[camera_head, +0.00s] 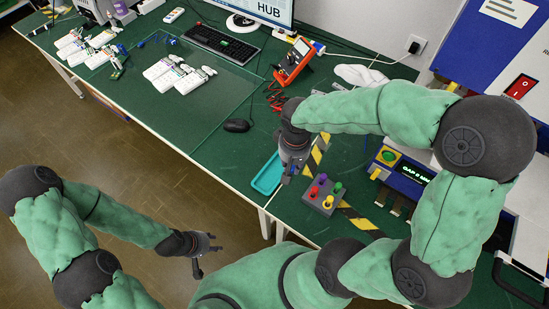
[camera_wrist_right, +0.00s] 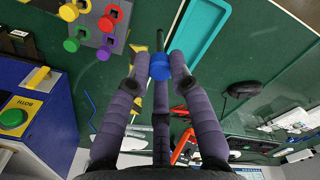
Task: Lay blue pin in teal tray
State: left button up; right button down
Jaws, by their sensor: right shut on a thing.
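My right gripper (camera_head: 288,172) is shut on the blue pin, beside the teal tray in the head view. In the right wrist view the blue pin's round head (camera_wrist_right: 160,68) shows between the fingertips (camera_wrist_right: 160,60). The teal tray (camera_head: 267,176) lies on the green table near its front edge; it also shows in the wrist view (camera_wrist_right: 187,62), where no thing is visible in it. My arm and gripper hide part of the tray in the head view. My left gripper (camera_head: 207,254) is open and empty, over the floor in front of the table.
A grey block (camera_head: 323,196) with red, purple, green and yellow pins stands right of the tray. A blue tester (camera_head: 403,172) with a display is further right. A black mouse (camera_head: 236,126) and an orange meter (camera_head: 293,62) lie behind. Bare table lies left of the tray.

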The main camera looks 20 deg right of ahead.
jog(key=w+f+b, duration=0.3)
jog(key=w+f, duration=0.7)
jog(key=f, duration=0.1)
jog(key=shift+w+a+f+b, duration=0.2)
jog(key=shift+b, duration=0.1)
jog(key=shift+f, duration=0.1)
jog(key=c, duration=1.5)
grip_release()
jog(key=o, duration=0.4)
